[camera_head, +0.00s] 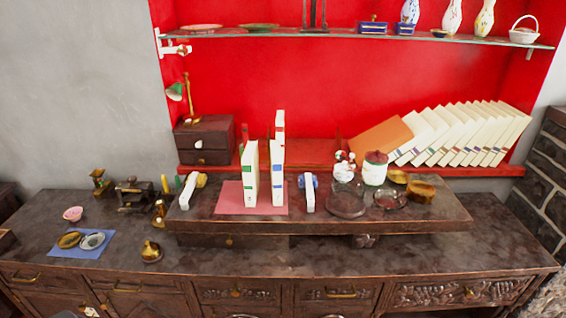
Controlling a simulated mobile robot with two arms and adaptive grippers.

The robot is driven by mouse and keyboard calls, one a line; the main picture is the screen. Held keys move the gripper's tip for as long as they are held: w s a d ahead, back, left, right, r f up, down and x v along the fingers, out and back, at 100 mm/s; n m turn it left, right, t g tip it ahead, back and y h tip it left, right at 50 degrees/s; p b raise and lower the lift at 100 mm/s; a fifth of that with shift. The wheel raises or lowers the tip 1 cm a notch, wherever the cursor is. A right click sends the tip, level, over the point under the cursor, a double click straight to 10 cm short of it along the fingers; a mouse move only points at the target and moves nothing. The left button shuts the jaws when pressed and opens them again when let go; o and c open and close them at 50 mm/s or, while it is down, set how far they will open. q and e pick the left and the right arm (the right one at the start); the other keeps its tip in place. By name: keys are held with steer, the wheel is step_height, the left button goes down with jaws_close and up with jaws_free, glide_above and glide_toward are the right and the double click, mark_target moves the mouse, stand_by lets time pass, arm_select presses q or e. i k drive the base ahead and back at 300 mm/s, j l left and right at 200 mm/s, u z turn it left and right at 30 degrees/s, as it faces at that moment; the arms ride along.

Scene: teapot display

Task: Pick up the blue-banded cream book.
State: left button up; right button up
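Two cream books stand upright side by side on a pink mat (228,199) on the raised dark board. The right one, the blue-banded cream book (277,178), shows a blue band on its spine. The left one (250,178) has a green band. Neither of my grippers shows in the head view.
White blocks with a yellow part (188,191) and a blue part (309,194) stand left and right of the mat. Jars (374,170) and glass dishes (345,205) are farther right. Several cream books (465,132) lean on the red shelf. The cabinet's front right top is clear.

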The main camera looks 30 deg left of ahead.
mark_target(276, 154)
steer(key=k+u, duration=0.1)
steer(key=u, duration=1)
